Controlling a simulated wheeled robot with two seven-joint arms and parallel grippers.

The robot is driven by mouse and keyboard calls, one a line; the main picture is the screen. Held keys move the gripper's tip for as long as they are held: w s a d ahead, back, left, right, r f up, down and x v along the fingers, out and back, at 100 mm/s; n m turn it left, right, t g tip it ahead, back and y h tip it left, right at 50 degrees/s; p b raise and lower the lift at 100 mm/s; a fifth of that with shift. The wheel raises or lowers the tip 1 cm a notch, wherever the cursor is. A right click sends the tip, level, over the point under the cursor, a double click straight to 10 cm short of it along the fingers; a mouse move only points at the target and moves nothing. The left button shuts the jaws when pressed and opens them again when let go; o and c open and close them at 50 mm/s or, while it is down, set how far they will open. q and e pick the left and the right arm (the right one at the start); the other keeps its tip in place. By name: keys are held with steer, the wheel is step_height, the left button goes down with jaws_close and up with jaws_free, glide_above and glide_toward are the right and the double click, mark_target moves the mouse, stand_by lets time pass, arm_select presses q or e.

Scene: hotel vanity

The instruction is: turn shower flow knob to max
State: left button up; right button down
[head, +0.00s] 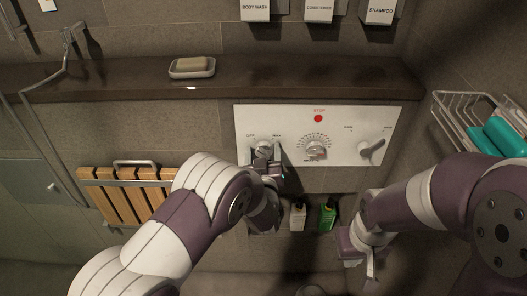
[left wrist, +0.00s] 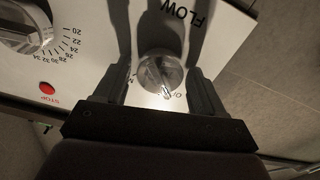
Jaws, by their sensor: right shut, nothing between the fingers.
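The shower control panel (head: 220,135) is a white plate on the tiled wall below the dark ledge. The flow knob (head: 262,149) is the round metallic knob at its left, with small labels above. It also shows in the left wrist view (left wrist: 160,73), near the word FLOW. My left gripper (head: 270,168) is at the knob, its open fingers (left wrist: 160,92) on either side of it with slim gaps visible. Whether either finger touches is unclear. My right gripper (head: 370,262) is shut and empty, low and right of the panel.
A temperature dial (head: 316,148) with a red stop button (head: 318,118) and a lever (head: 371,150) share the panel. A soap dish (head: 192,72) rests on the ledge (head: 120,80). Bottles (head: 328,214) stand in a niche below. A wire basket (head: 462,104) hangs at right; a wooden slatted seat (head: 120,195) at left.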

arm_select(q)
steer(key=c, duration=0.7)
steer(key=shift+m, duration=0.3)
steer(key=m+p, duration=0.1)
steer(key=m, duration=0.2)
steer(key=shift+r+m, duration=0.1)
steer(key=shift+m, duration=0.2)
steer(key=m+p, duration=0.1)
steer(key=m, duration=0.3)
steer(key=shift+m+p, duration=0.3)
steer(key=shift+p, duration=0.05)
steer(key=m+p, duration=0.1)
steer(key=m, duration=0.3)
steer(key=shift+w+m+p, duration=0.1)
steer(key=shift+m+p, duration=0.8)
steer(key=shift+m, duration=1.6)
